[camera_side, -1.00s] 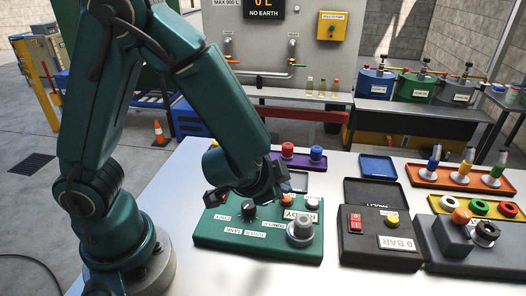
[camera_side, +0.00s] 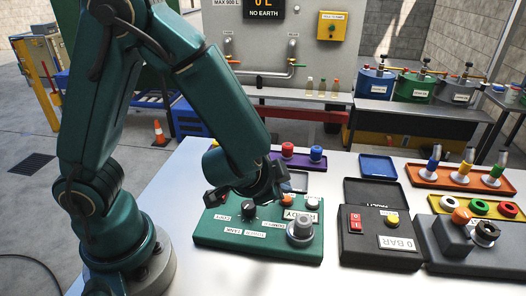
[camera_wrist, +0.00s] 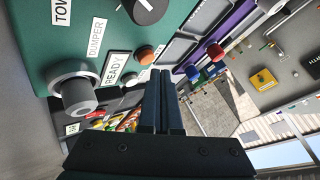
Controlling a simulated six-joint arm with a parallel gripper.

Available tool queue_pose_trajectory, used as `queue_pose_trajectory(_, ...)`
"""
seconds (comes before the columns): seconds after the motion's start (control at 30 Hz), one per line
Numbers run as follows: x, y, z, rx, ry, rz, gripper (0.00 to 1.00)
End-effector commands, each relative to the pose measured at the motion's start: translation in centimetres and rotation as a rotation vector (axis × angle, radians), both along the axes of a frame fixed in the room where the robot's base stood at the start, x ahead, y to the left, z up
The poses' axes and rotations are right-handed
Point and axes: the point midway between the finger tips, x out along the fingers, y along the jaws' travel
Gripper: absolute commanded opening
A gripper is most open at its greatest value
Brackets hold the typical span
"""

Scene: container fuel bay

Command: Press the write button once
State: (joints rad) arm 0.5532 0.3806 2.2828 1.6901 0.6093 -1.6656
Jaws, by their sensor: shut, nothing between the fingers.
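The green control panel (camera_side: 215,239) lies on the table in front of my arm. It carries a black knob (camera_side: 249,210), a large grey knob (camera_side: 300,231), an orange button (camera_side: 287,200) and a READY display (camera_side: 292,215). In the wrist view the orange button (camera_wrist: 148,54) is beside the READY display (camera_wrist: 117,69). I cannot read a WRITE label on any button. My gripper (camera_wrist: 161,73) is shut and empty, its fingertips just beside the orange button in that picture; contact cannot be told. In the side view the wrist hides part of the panel's back edge.
A black box (camera_side: 365,250) with a red switch and 0 BAR display stands right of the panel. Farther right are a grey block (camera_side: 453,237) and an orange tray (camera_side: 420,175). A purple tray (camera_side: 296,163) lies behind the panel. Bare table shows at front left.

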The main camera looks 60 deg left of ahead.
Motion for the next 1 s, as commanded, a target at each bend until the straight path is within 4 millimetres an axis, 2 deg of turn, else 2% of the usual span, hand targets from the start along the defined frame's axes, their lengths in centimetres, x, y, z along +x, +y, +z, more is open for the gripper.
queue_pose_trajectory(1.0,0.00,-0.01,-0.89,0.001,0.000,-0.001,0.00)
